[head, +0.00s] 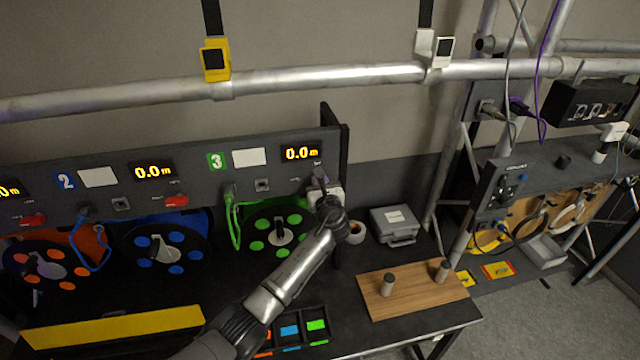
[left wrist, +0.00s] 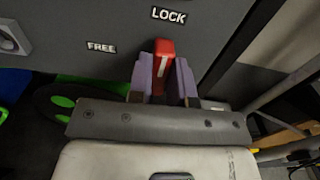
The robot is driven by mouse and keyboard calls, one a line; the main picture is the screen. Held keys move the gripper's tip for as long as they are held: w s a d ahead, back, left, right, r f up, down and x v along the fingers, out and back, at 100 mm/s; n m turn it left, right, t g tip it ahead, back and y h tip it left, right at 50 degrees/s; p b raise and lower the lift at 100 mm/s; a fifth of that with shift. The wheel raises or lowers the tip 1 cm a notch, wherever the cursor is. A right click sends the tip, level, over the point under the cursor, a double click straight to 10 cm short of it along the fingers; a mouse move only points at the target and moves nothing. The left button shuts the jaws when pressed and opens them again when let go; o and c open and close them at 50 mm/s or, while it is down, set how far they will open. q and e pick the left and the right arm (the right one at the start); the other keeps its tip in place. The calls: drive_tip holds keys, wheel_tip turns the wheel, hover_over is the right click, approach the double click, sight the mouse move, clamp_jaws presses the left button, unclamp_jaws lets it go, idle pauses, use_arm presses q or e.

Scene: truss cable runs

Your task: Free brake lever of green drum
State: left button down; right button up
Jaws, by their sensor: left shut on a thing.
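The green drum (head: 262,238), with green spots on a black disc, sits under the panel marked with a green 3 (head: 216,161). A corner of it also shows in the left wrist view (left wrist: 62,101). Its red brake lever (left wrist: 163,55) stands close under the word LOCK (left wrist: 169,16), with FREE (left wrist: 102,48) to its left. My left gripper (left wrist: 163,82) is shut on the lever, a purple-grey finger on each side. In the head view my left gripper (head: 319,182) is at the panel's right end and hides the lever. My right gripper is not in view.
Blue (head: 165,248) and orange (head: 47,267) drums stand to the left, with red levers (head: 177,201) on their panels. A grey case (head: 395,225), a cup (head: 356,232) and a wooden board with two pegs (head: 415,292) are right of my arm.

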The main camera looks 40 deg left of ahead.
use_arm(q)
drive_tip(key=n+b, duration=0.4)
drive_tip(key=n, duration=0.2)
drive_tip(key=n+b, duration=0.4)
drive_tip(key=n, duration=0.1)
drive_tip(key=f+n+b, duration=0.1)
drive_tip(key=n+b, duration=0.3)
drive_tip(key=n, duration=0.2)
drive_tip(key=shift+s+a+n, duration=0.3)
drive_tip(key=shift+s, duration=0.1)
idle(0.4)
drive_tip(key=c, duration=1)
unclamp_jaws()
drive_tip(key=shift+c, duration=0.2)
drive_tip(key=b+v, duration=0.1)
drive_tip(key=v, duration=1.3)
drive_tip(key=shift+b, duration=0.3)
